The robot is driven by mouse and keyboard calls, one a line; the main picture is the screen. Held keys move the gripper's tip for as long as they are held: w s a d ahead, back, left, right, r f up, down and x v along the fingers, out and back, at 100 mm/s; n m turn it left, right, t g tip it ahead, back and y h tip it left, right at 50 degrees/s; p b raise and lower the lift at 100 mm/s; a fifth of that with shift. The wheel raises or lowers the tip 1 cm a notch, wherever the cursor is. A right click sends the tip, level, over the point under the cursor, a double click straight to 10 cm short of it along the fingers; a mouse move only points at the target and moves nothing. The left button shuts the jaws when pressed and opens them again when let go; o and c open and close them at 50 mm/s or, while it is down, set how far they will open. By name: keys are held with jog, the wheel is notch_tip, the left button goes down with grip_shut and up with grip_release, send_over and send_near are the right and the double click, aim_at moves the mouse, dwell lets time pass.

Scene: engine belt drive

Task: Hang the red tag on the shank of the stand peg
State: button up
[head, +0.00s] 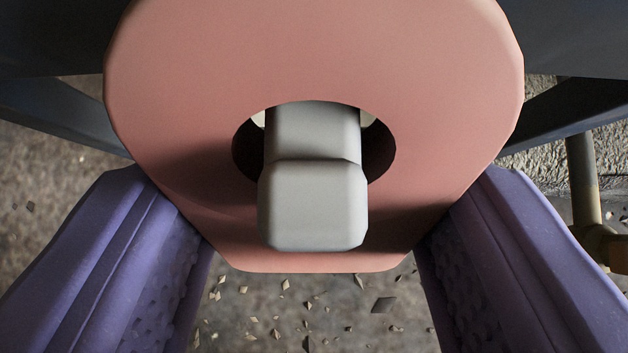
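The red tag (315,55) is a broad, pinkish-red plate with cut lower corners and fills the upper middle of the head view. The grey stand peg (313,205) shows through the tag's hole. Its blocky near end stands in front of the tag's lower part. The hole's upper rim meets the top of the peg in the picture; the contact behind it is hidden. My gripper (313,235) has its two purple fingers wide apart, one beside each slanted lower edge of the tag. I see nothing clamped between them. Whether a finger touches the tag is unclear.
Dark beams (60,115) cross behind the tag at left and right. A brownish pipe (585,185) stands at the far right. The grey floor (300,315) below is strewn with small flakes. The space below the tag between the fingers looks clear.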

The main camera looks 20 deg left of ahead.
jog(key=o, duration=1.1)
jog(key=p+v, duration=0.4)
jog(key=v, duration=0.4)
jog(key=shift+s+f, duration=0.1)
jog(key=shift+f, duration=0.05)
